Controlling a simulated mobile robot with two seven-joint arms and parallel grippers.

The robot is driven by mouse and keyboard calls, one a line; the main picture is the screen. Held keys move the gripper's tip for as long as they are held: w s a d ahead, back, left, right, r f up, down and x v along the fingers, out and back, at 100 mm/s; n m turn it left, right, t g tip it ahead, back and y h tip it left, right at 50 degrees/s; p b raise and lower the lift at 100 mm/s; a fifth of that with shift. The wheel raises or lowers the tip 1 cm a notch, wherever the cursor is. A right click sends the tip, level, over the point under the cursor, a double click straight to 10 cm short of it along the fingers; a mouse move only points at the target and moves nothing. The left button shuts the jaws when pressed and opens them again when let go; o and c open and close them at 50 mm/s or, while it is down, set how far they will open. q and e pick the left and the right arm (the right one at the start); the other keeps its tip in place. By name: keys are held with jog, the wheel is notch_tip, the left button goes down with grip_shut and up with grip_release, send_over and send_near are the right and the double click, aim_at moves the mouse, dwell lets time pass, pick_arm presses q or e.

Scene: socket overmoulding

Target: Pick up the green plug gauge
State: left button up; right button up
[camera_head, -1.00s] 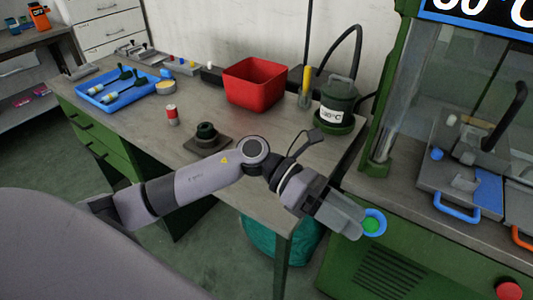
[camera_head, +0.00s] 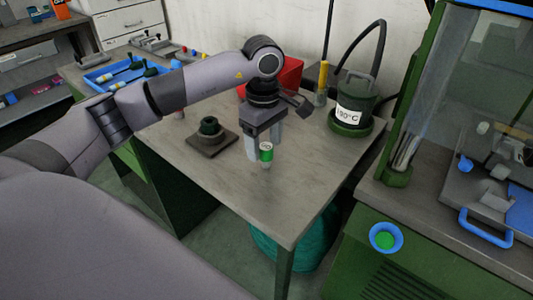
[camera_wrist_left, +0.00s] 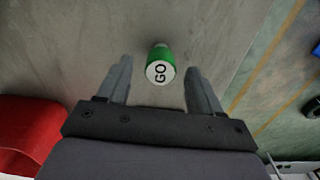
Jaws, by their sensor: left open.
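The green plug gauge (camera_head: 266,153) stands on the bench top, near the middle, with a green body and a pale top. In the left wrist view the gauge (camera_wrist_left: 161,68) shows its white end marked "GO", between and slightly beyond my fingertips. My left gripper (camera_head: 264,150) is open and points down at the gauge, its fingers on either side of it in the picture. In the left wrist view the left gripper (camera_wrist_left: 160,80) shows a gap on each side of the gauge, with no contact visible. My right gripper is not in view.
A dark fixture on a square base (camera_head: 211,140) stands left of the gauge. A red bin (camera_head: 290,75) is behind my arm. A green pot marked 190°C (camera_head: 356,100) stands at the back right. The bench front (camera_head: 270,205) is clear.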

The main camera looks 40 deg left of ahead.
aim_at(266, 146)
pick_arm(q)
jog(key=f, duration=0.3)
jog(key=shift+d+f, duration=0.25)
jog(key=shift+f, duration=0.1)
grip_shut()
jog(key=shift+r, duration=0.1)
notch_tip(266, 146, up, 20)
jog(key=p, duration=0.2)
